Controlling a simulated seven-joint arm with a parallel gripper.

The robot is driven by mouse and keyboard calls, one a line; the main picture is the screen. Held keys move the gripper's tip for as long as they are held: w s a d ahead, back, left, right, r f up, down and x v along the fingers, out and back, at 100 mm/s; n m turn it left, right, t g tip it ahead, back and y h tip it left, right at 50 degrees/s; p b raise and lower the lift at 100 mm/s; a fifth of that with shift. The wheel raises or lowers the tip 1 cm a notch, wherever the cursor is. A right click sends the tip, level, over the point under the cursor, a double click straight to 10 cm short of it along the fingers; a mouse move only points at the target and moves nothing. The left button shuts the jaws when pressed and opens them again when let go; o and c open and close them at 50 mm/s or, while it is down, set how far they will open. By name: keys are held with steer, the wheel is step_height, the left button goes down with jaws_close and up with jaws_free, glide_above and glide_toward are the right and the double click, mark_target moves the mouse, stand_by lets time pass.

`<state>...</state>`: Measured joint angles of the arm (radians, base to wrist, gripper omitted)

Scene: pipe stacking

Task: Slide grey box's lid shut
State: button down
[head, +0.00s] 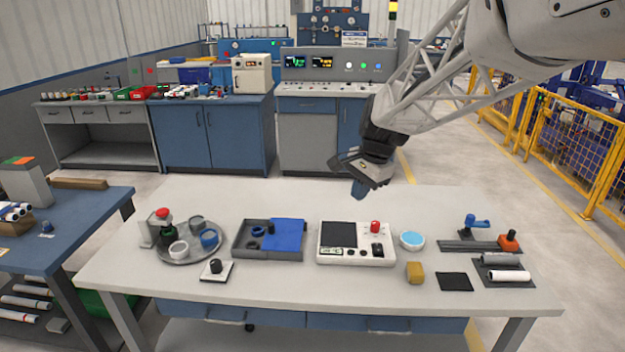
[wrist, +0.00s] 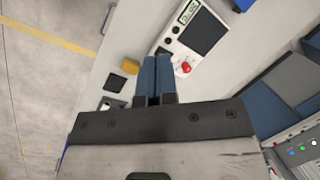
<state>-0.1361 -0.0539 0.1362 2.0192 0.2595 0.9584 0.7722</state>
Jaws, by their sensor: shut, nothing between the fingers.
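The grey box (head: 250,254) lies on the white table, left of centre in the head view. Its blue lid (head: 284,239) covers the right part and leaves the left part open. A blue ring and another dark item show inside the open part. My gripper (head: 359,192) is above the back of the table, to the right of the box and apart from it. Its blue fingers (wrist: 153,75) are shut with nothing between them. I cannot make out the box in the wrist view.
A white control unit (head: 355,258) with a red knob stands just right of the box. A round tray (head: 188,255) with several rings is on its left, and a black knob on a plate (head: 215,268) is in front. A yellow block (head: 415,272) lies further right.

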steer(key=w+a+f+m+y, duration=0.1)
steer(key=w+a+f+m, duration=0.2)
steer(key=w+a+f, duration=0.4)
steer(key=w+a+f+m+g+y, duration=0.1)
steer(key=w+a+f+m, duration=0.2)
steer(key=w+a+f, duration=0.5)
steer(key=w, duration=0.7)
steer(key=shift+a+m+g, duration=0.3)
steer(key=shift+a+m, duration=0.05)
steer(key=shift+m, duration=0.05)
steer(key=shift+f, duration=0.15)
glide_toward(275, 230)
steer(key=f, duration=0.1)
steer(key=d+f, duration=0.2)
steer(key=f, duration=0.1)
steer(key=shift+w+d+f, duration=0.1)
steer(key=shift+w+d, duration=0.15)
steer(key=shift+s+a+f, duration=0.1)
steer(key=shift+s+a, duration=0.1)
steer(key=shift+a, duration=0.85)
steer(key=shift+s+a, duration=0.2)
steer(key=shift+a, duration=0.8)
steer(key=shift+a, duration=0.1)
